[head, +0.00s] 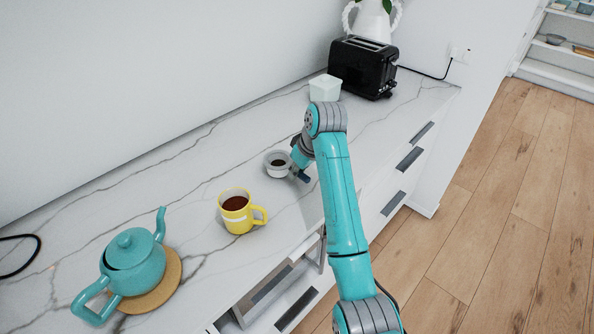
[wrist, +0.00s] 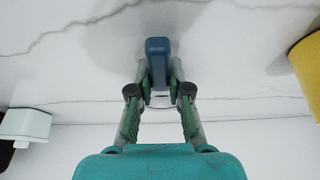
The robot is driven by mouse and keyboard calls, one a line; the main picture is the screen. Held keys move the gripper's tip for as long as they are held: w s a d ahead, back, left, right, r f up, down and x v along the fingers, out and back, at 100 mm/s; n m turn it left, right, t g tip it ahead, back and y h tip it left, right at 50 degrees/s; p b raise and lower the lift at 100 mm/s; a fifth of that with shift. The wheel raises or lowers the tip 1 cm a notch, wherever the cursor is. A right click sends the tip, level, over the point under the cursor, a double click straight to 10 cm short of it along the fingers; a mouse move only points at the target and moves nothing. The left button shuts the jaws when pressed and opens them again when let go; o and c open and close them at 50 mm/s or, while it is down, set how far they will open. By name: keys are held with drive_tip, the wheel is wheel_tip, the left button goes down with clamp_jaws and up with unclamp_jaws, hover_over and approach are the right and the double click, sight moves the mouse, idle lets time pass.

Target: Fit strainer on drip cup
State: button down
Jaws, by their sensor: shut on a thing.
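My gripper (wrist: 160,90) is shut on a blue handle (wrist: 158,50), likely the strainer's; its end also shows in the head view (head: 304,178). Only a pale curved edge (wrist: 161,101) shows between the fingers beyond the handle. In the head view a small round whitish cup (head: 270,173) with a dark inside stands on the counter, just left of my gripper. The strainer's bowl is not clearly distinct from this cup. I cannot tell whether the strainer sits on the cup or is held above it.
A yellow mug (head: 236,221) of brown liquid stands on the marble counter (head: 190,170). A teal teapot (head: 134,264) sits on a round cork mat (head: 170,283). A pale box (head: 324,89) and black toaster (head: 362,68) stand behind. An open drawer (head: 275,288) juts out below.

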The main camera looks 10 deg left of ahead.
drive_tip(key=shift+f, duration=0.1)
drive_tip(key=c, duration=0.5)
unclamp_jaws()
drive_tip(key=shift+c, duration=0.2)
drive_tip(key=shift+r, duration=3.55)
drive_tip(key=shift+s, duration=0.1)
